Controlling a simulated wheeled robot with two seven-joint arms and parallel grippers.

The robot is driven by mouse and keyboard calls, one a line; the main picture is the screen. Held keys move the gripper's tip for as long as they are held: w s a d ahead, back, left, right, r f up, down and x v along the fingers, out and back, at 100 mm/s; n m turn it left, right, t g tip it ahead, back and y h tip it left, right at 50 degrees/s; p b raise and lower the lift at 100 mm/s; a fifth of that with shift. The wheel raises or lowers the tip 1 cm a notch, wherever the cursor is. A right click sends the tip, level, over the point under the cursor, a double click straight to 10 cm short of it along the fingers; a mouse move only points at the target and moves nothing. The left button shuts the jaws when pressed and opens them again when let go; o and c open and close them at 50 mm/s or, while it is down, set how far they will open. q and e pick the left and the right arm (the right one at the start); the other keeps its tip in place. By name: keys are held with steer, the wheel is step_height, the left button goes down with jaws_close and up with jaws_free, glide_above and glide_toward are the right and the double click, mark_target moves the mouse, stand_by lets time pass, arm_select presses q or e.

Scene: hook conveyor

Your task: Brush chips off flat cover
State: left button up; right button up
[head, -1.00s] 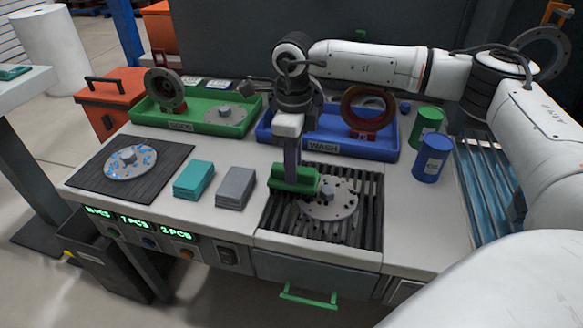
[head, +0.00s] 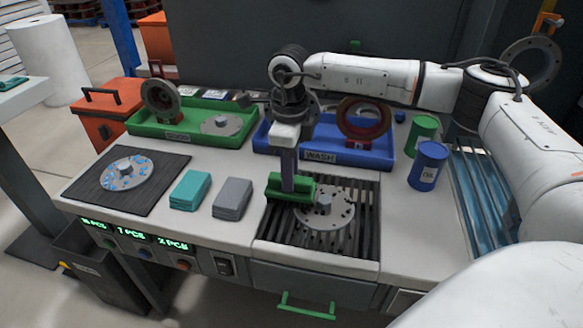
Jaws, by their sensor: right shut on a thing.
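The flat cover (head: 338,212) is a grey round disc with a raised hub, lying on the dark slatted grate (head: 362,243). Dark chips dot its face. My right gripper (head: 289,150) points down and is shut on a green brush (head: 280,187). The brush is over the left part of the grate, at the cover's left rear edge. I cannot tell whether its bristles touch the cover. My left gripper is not in view.
A second disc with blue marks (head: 127,172) lies on a black mat (head: 88,198). Teal cloths (head: 190,190) and grey cloths (head: 232,199) lie left of the grate. Behind stand a green tray (head: 168,138) and a blue WASH tray (head: 380,158). Green (head: 420,137) and blue cans (head: 428,168) stand right.

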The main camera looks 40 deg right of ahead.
steer(key=shift+s+a+f, duration=0.15)
steer(key=shift+s+a, duration=0.7)
steer(key=shift+a, duration=0.05)
steer(key=shift+w+d+r, duration=0.2)
steer(key=shift+w+d, duration=1.3)
steer(key=shift+d, duration=0.2)
step_height(320, 180, up, 6)
steer(key=p, duration=0.4)
steer(key=shift+p, duration=0.4)
steer(key=shift+a, duration=0.1)
